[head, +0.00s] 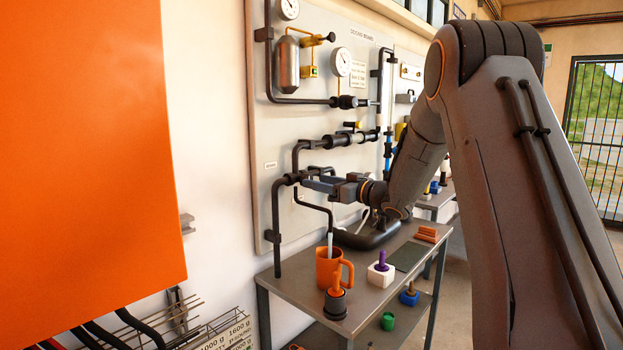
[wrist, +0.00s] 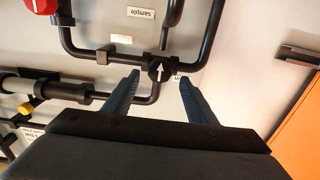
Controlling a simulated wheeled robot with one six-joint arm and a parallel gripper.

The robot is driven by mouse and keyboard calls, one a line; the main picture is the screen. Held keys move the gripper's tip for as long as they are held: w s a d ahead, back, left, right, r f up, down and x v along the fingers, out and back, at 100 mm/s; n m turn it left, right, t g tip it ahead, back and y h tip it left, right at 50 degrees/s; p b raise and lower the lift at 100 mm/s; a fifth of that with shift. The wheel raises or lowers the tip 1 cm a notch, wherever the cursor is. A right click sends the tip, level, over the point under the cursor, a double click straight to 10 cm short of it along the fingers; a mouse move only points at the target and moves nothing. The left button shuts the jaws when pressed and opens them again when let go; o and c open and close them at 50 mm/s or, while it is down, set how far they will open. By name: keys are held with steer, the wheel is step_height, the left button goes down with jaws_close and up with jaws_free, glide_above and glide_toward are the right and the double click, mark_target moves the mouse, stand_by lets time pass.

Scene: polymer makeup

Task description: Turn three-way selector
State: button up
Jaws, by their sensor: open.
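The three-way selector (wrist: 161,70) is a round black knob with a white arrow, set where black pipes meet on the dosing board. In the wrist view its arrow points up, toward the vertical pipe stub. My gripper (wrist: 159,79) is open, with one blue-grey finger to each side of the knob in that view. A gap shows between knob and fingers; whether the tips reach its depth I cannot tell. In the head view my gripper (head: 319,184) is at the board by the pipe junction, and the selector's face cannot be made out there.
Black pipes and gauges cover the dosing board (head: 262,120). Below is a grey table (head: 322,328) with an orange mug (head: 327,268), a white block with a purple peg (head: 381,272) and a black-and-orange piece (head: 336,300). A large orange panel (head: 90,140) fills the left.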

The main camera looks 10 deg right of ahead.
steer(key=shift+p+x, duration=0.35)
steer(key=shift+x, duration=1.5)
steer(key=shift+d, duration=0.1)
steer(key=c, duration=0.9)
steer(key=shift+c, duration=0.5)
